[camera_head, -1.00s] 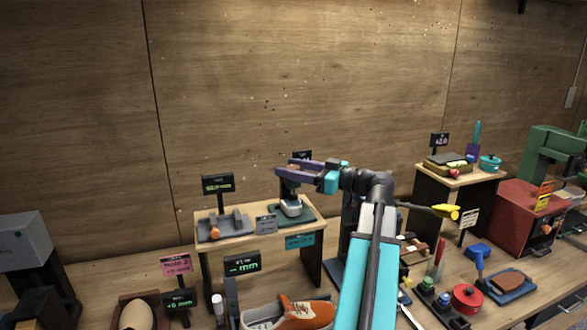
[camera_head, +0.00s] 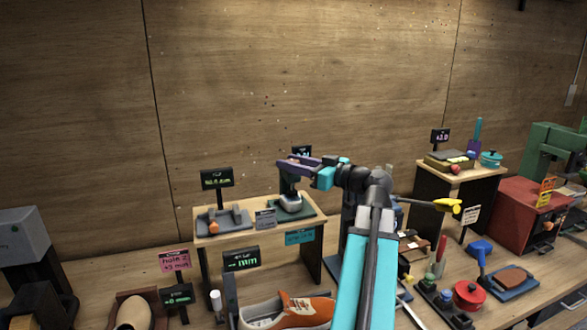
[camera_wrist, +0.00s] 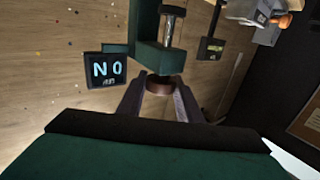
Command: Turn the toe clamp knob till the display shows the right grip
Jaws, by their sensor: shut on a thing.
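In the wrist view my gripper (camera_wrist: 158,92) has its two dark fingers on either side of a round brown knob (camera_wrist: 158,82), shut on it. The knob is at the end of the dark green toe clamp (camera_wrist: 150,55), which has a shiny metal rod. A dark display (camera_wrist: 106,70) beside the clamp shows N and 0, apparently upside down here. In the head view my gripper (camera_head: 284,166) is at the top of the clamp on the small wooden stand, hiding the knob. A white-and-grey piece (camera_head: 290,203) sits on the clamp's green base (camera_head: 302,213). The display (camera_head: 302,151) is partly hidden there.
A second device with an orange knob (camera_head: 213,228) and a green-lit display (camera_head: 217,178) stands left on the same stand (camera_head: 220,240). An orange-and-white sneaker (camera_head: 300,312) lies below in front. Several tools and pots crowd the bench to the right.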

